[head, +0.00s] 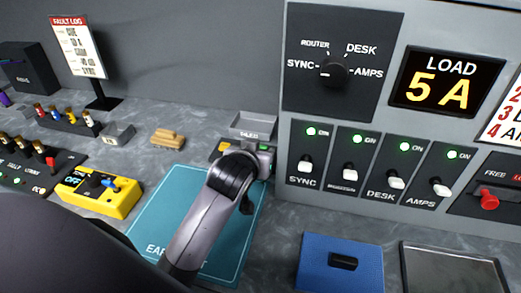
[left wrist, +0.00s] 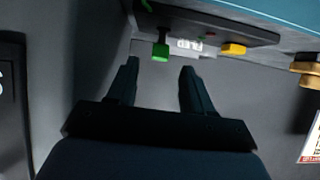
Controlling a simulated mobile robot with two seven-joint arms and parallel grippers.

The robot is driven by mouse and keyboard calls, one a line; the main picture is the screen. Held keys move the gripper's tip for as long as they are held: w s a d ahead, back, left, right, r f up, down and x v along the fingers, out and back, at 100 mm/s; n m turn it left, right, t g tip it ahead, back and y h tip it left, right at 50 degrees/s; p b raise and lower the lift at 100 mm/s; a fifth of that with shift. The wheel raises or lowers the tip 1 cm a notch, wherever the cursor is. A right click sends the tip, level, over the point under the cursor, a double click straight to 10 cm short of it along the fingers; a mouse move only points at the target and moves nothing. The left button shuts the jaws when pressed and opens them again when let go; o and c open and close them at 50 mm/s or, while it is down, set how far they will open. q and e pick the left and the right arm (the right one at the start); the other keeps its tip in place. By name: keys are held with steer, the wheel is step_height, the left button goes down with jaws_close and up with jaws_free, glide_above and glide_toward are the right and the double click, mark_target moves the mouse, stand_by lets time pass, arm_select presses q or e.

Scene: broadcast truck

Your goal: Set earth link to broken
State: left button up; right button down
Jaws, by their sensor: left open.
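In the left wrist view, the green piece (left wrist: 161,50) and yellow piece (left wrist: 233,49) are apart on the strip, with a small red spot between. My left gripper (left wrist: 163,88) is open and empty, the green piece just beyond its fingertips. No earth link state can be read. My right gripper is out of view.
A grey tray (head: 252,126) stands behind the strip. A panel with a dial (head: 333,73) and several white switches is at right. A yellow box (head: 98,192) is left of the mat; a blue pad (head: 315,270) is front right.

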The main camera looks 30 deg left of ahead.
arm_select(q)
steer(key=shift+v, duration=1.3)
